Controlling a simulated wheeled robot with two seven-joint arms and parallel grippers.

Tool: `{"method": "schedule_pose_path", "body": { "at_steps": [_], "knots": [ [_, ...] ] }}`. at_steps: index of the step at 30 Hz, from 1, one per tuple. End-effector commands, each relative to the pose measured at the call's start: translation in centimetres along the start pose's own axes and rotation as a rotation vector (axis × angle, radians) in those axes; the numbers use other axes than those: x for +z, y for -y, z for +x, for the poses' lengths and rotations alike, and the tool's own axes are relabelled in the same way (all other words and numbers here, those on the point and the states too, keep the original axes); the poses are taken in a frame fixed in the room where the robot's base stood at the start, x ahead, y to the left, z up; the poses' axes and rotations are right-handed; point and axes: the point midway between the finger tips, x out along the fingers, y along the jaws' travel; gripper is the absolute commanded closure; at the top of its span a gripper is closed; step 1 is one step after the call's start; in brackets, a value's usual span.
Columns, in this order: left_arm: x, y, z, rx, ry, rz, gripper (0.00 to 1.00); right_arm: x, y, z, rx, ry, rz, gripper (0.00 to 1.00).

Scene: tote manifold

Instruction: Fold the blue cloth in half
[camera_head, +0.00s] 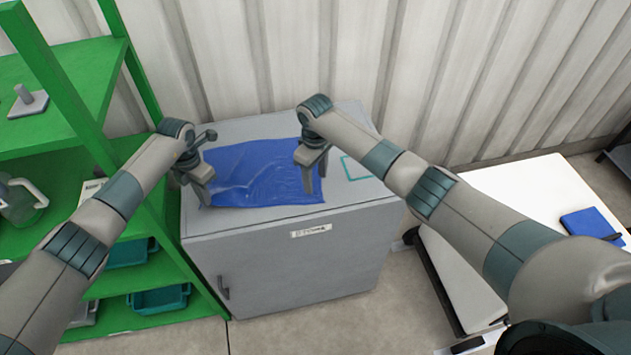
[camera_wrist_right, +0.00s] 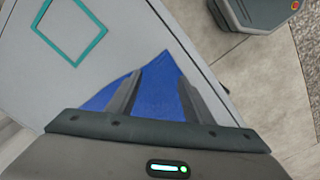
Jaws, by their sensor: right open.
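The blue cloth (camera_head: 252,172) lies spread and slightly wrinkled on top of the grey cabinet (camera_head: 290,265). A corner of the cloth (camera_wrist_right: 165,80) also shows in the right wrist view, between and around the fingers. My right gripper (camera_head: 314,188) is open above the cloth's right side, fingers pointing down; it also shows in the right wrist view (camera_wrist_right: 160,95). My left gripper (camera_head: 202,190) is at the cloth's left edge, fingers pointing down. Whether its fingers are apart or pinching the cloth cannot be made out.
A green shelf (camera_head: 85,85) with bins (camera_head: 160,299) stands close on the left. A teal square outline (camera_head: 357,168) marks the cabinet top to the right. A white table (camera_head: 500,190) with a blue item (camera_head: 588,223) is further right. A corrugated wall (camera_head: 330,50) is behind.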

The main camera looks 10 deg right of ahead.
Motion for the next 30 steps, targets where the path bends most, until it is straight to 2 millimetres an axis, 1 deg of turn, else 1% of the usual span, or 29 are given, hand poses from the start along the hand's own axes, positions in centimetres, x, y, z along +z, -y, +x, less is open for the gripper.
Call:
{"method": "schedule_pose_path", "body": {
  "at_steps": [1,6,9,17,23,26,30],
  "knots": [
    [0.0,0.0,0.0,0.000,0.000,0.000,1.00,-0.1,-0.1,-0.8,0.001,-0.005,0.000,0.53],
    [0.0,0.0,0.0,0.000,0.000,0.000,1.00,-0.1,-0.1,-3.7,0.001,-0.004,-0.001,0.53],
    [0.0,0.0,0.0,0.000,0.000,0.000,1.00,0.0,-0.1,-4.5,0.001,-0.002,0.000,0.53],
    [0.0,0.0,0.0,0.000,0.000,0.000,1.00,0.0,0.0,-4.5,0.001,-0.001,0.000,0.53],
    [0.0,0.0,0.0,0.000,0.000,0.000,1.00,0.0,0.0,-4.2,0.001,-0.001,0.000,0.53],
    [0.0,0.0,0.0,0.000,0.000,0.000,1.00,0.0,0.0,-3.7,0.000,0.000,0.000,0.53],
    [0.0,0.0,0.0,0.000,0.000,0.000,1.00,0.0,0.0,-2.6,0.000,0.000,0.001,0.53]
  ]
}}
